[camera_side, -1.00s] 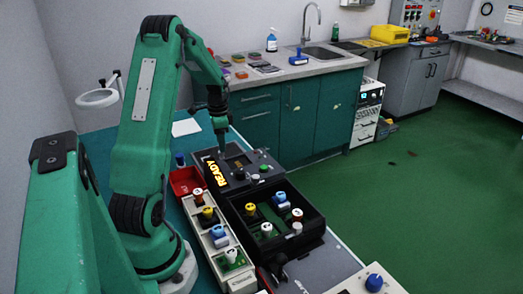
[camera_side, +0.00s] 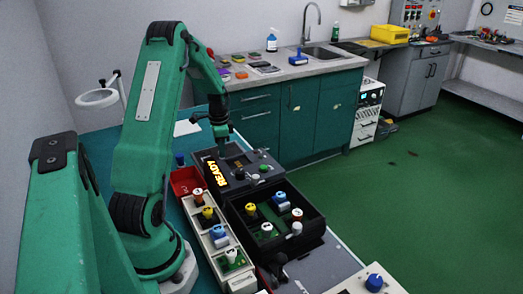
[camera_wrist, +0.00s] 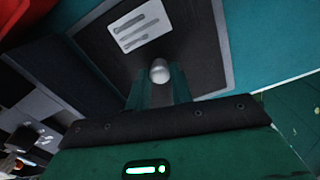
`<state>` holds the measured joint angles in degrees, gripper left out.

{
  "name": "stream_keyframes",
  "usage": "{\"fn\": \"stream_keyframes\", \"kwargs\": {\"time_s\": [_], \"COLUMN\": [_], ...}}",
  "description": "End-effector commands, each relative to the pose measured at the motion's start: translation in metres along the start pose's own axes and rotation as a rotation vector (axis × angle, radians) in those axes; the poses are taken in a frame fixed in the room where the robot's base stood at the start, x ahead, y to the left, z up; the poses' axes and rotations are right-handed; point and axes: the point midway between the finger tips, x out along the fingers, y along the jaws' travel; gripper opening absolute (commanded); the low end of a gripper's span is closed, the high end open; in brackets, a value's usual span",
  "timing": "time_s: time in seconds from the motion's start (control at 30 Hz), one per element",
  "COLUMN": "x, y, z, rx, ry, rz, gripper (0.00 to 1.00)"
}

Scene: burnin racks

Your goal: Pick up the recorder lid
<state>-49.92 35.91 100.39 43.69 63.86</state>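The recorder (camera_side: 262,168) is a dark box with a lit READY display, standing on the teal bench. In the wrist view a dark panel with a white label and a pale round knob (camera_wrist: 159,70) is below me; it looks like the recorder lid (camera_wrist: 195,45). My gripper (camera_wrist: 160,92) points down at it, with its two teal fingers apart and the knob between or just beyond their tips. Whether they touch the knob I cannot tell. In the side view my gripper (camera_side: 221,150) is over the back left part of the recorder, which hides the lid's detail.
A black tray (camera_side: 316,225) with several coloured-knob modules stands in front of the recorder. A long pale rack (camera_side: 238,270) with several more runs along its left side. A red bin (camera_side: 180,182) stands left of the recorder. A white sheet (camera_side: 186,127) lies behind.

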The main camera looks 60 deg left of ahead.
Motion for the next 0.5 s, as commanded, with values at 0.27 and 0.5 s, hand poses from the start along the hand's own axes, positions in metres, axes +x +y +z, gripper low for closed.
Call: {"fn": "stream_keyframes", "kwargs": {"time_s": [0.27, 0.5], "x": [-0.0005, -0.0059], "y": [-0.0001, -0.0006], "z": [-0.0001, -0.0003], "rx": [0.000, 0.000], "ry": [0.000, 0.001], "rz": [-0.001, -0.002], "gripper": [0.00, 0.00]}}
